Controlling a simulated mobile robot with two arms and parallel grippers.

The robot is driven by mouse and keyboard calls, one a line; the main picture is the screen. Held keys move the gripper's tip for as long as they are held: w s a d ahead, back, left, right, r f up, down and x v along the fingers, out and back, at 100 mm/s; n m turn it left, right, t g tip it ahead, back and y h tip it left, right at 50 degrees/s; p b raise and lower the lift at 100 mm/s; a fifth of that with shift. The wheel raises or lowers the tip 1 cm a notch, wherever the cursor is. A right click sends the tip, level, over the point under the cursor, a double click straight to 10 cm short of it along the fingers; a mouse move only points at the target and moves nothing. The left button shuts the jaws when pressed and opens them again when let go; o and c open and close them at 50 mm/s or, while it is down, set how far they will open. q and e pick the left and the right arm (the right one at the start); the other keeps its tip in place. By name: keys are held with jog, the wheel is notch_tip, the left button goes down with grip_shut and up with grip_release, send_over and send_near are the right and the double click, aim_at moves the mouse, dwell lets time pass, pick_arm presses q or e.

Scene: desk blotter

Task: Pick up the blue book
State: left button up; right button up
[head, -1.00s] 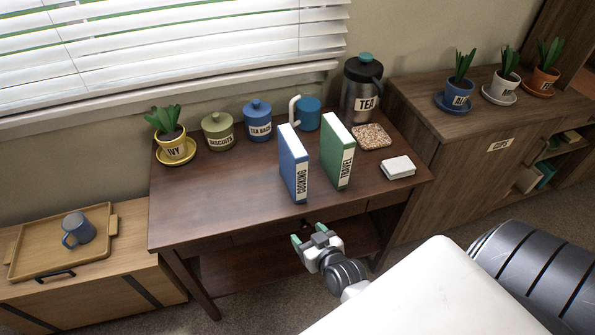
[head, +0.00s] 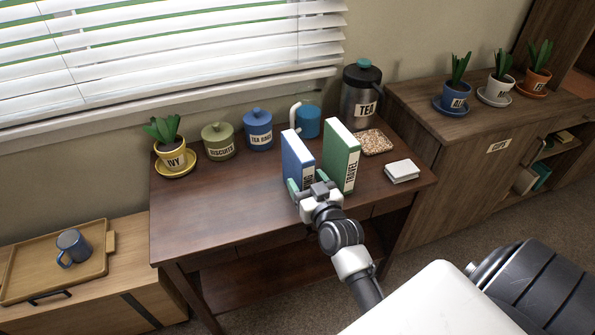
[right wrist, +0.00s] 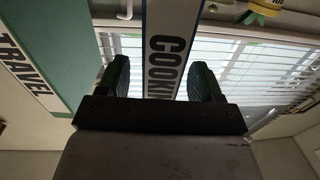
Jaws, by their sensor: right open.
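The blue book (head: 297,158) stands upright on the dark desk in the head view, its spine facing me and its lower part hidden by my gripper. My right gripper (head: 307,187) is at the spine, with a finger at either side of the book. In the right wrist view the spine of the blue book (right wrist: 170,50), with part of its "COOKING" label, lies between the two open green-padded fingers (right wrist: 163,80). I cannot tell whether the fingers touch the covers. My left gripper is not in view.
A green "TRAVEL" book (head: 342,155) stands upright just right of the blue book, close to my gripper. A white box (head: 402,171) lies further right. Canisters, a blue mug (head: 307,121) and a tea flask (head: 360,97) line the back. The desk's left front (head: 215,220) is clear.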

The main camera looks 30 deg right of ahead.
jog(key=w, duration=0.3)
jog(key=shift+d+f, duration=0.1)
jog(key=shift+d, duration=0.1)
jog(key=c, duration=1.2)
